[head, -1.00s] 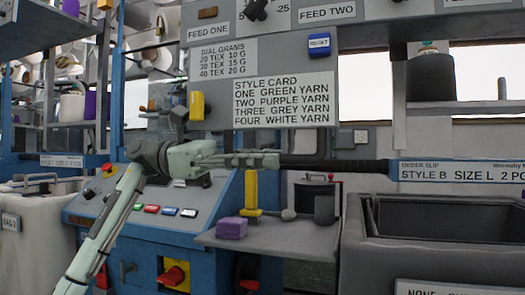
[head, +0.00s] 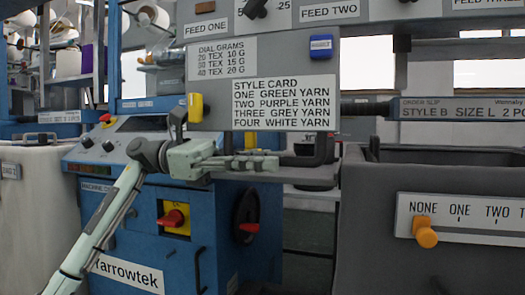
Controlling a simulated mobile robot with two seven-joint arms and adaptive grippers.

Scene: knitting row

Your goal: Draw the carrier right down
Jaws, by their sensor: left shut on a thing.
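The carrier (head: 285,52) is a grey hanging panel with feed labels along its top, a dial-grams card, and a style card (head: 284,104). A dark bent handle bar (head: 316,152) shows under its lower edge. My left gripper (head: 262,163) is just below that edge, shut on the handle bar; the fingers hide the gripped part. My right gripper is not in view.
A blue machine (head: 130,210) with a red-and-yellow switch (head: 174,217) stands below and left. A dark grey bin (head: 440,165) with an orange knob (head: 425,232) stands right. An order slip rail (head: 460,109) runs behind. A pale bin (head: 35,210) is far left.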

